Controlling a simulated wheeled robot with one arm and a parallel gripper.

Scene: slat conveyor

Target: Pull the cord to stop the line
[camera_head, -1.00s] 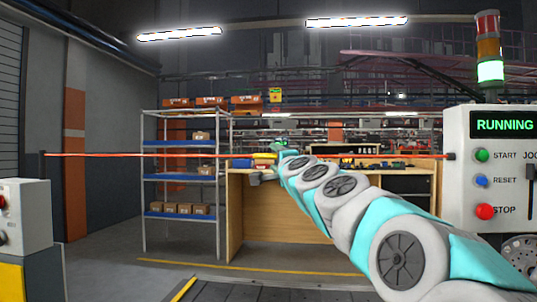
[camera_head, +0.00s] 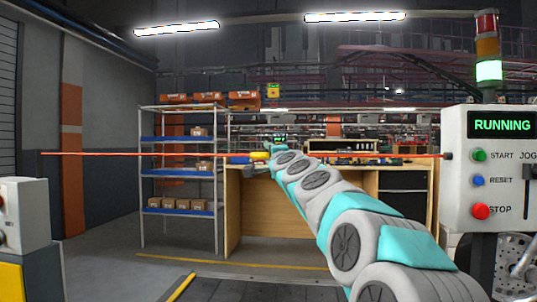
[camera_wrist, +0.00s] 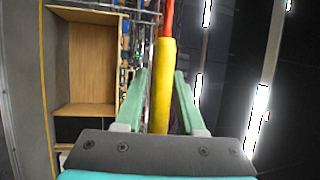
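The box display reads RUNNING, and the green lamp of the stack light (camera_head: 488,70) is lit.
A wooden workbench (camera_head: 290,215) and a metal shelf rack (camera_head: 181,145) with boxes stand behind the cord. Another grey cabinet (camera_head: 25,220) is at the left. The box carries START, RESET and STOP buttons (camera_head: 480,211).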

